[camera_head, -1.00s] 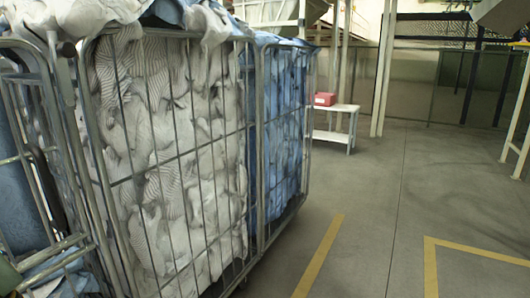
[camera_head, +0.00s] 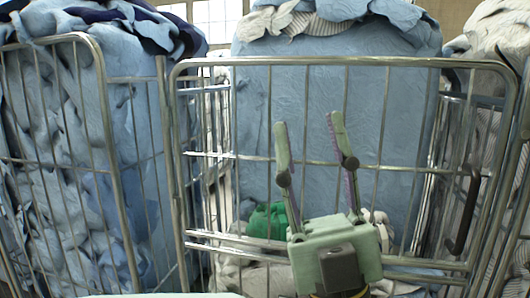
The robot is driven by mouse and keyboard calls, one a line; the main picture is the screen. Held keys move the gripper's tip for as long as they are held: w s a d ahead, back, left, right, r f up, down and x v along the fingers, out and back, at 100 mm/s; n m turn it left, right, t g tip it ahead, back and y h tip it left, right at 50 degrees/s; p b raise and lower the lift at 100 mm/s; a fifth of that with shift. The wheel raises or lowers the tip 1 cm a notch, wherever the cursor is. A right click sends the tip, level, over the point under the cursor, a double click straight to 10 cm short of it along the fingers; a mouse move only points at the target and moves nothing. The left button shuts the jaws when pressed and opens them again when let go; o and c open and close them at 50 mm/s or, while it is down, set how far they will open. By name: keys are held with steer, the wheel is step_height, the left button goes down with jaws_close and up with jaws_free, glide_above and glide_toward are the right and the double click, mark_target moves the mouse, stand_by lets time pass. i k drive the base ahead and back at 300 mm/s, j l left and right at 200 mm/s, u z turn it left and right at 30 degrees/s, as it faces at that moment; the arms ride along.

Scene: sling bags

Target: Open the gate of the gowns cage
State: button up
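A wire-barred gate (camera_head: 345,62) in a grey metal frame stands across the front of the middle cage, apparently closed. A dark curved handle (camera_head: 463,212) sits on its right side. Behind the bars, a large mass of light blue fabric (camera_head: 385,110) fills the cage, with a green cloth (camera_head: 266,221) and pale cloths low down. No label shows which cage is the gowns cage. My gripper (camera_head: 308,125) is pale green, with its two fingers pointing up and spread apart with nothing between them. It is in front of the gate, left of the handle and apart from it.
Another barred cage (camera_head: 103,130) packed with blue fabric stands close on the left. Striped whitish fabric (camera_head: 500,35) shows at the right edge, beside the handle side of the gate. Windows (camera_head: 212,22) are behind. No bare floor shows in front.

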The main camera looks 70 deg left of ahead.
mark_target(171, 114)
steer(key=u, duration=1.6)
steer(key=i+j+z, duration=0.15)
steer(key=z, duration=0.35)
steer(key=i+j+z, duration=0.1)
steer(key=z, duration=0.4)
steer(key=j, duration=0.1)
